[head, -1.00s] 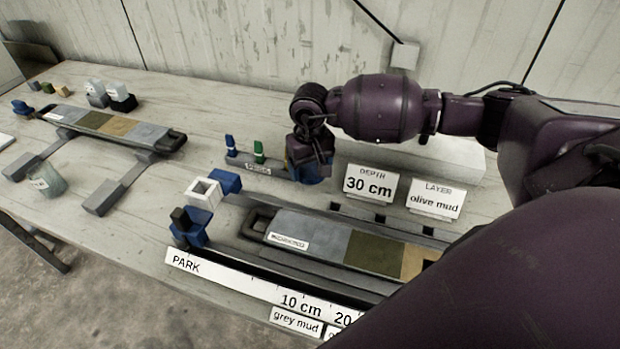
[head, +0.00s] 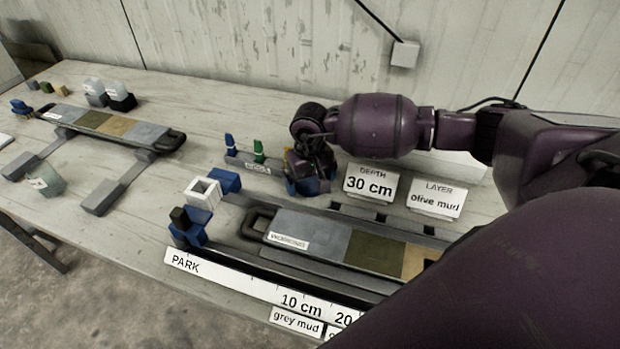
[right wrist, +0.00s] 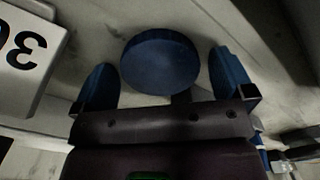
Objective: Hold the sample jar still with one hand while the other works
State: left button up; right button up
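My right gripper (head: 309,181) is low over the table, behind the long core tray. In the right wrist view, a round blue disc, like a lid (right wrist: 160,60), lies between its two blue fingers (right wrist: 165,80). The fingers are apart, with a gap on each side of the disc. I cannot tell what is under the disc. A translucent jar with a label (head: 46,180) stands at the left front. Two more translucent jars (head: 95,88) (head: 120,92) stand in a grey and a black base at the back left. My left gripper is not in view.
A card reading 30 cm (head: 370,184) and an olive mud card (head: 436,198) stand right of the gripper. A rack with blue and green markers (head: 246,162) is close on its left. Core liners (head: 345,245) (head: 107,124) lie in front and at left.

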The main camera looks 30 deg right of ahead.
aim_at(310, 181)
notch_tip(310, 181, up, 12)
jog(key=shift+r, duration=0.15)
dwell(0.7)
jog(key=shift+r+p, duration=0.15)
jog(key=shift+p, duration=0.15)
